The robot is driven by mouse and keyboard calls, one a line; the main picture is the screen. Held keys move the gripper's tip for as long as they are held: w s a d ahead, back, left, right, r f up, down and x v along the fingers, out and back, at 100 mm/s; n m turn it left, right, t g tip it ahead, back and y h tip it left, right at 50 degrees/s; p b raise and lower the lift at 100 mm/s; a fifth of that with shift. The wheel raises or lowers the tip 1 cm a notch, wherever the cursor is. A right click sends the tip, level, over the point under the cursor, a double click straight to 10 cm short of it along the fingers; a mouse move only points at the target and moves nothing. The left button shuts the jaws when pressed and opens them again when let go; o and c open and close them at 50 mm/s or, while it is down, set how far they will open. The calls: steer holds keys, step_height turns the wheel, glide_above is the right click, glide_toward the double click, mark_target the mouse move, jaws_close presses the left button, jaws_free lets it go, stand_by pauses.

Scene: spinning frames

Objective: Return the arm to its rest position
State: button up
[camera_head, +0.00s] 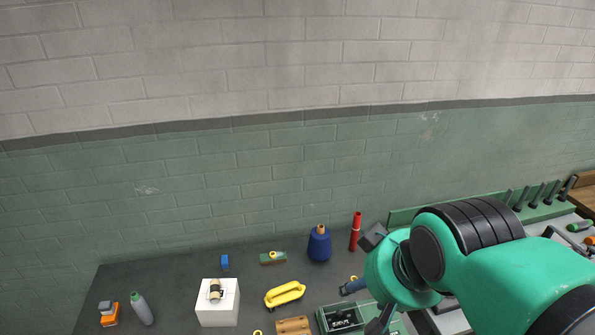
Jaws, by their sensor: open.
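My green arm (490,280) with black joint bands reaches in from the lower right, over the right part of the dark table. My gripper (371,280) is at the left end of the arm. Its two dark grey fingers show far apart, one above and one below, and nothing is held between them. The arm hides part of the table behind it.
The dark table (180,280) holds a white block (217,304) with a small roll on it, a yellow handle-shaped object (285,294), a blue yarn cone (319,245), a red tube (356,231), a grey bottle (142,309) and a green box (342,319). A brick wall (250,180) stands behind.

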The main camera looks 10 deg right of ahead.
step_height(320, 180, down, 11)
steer(key=b, duration=1)
steer(key=shift+r, duration=0.2)
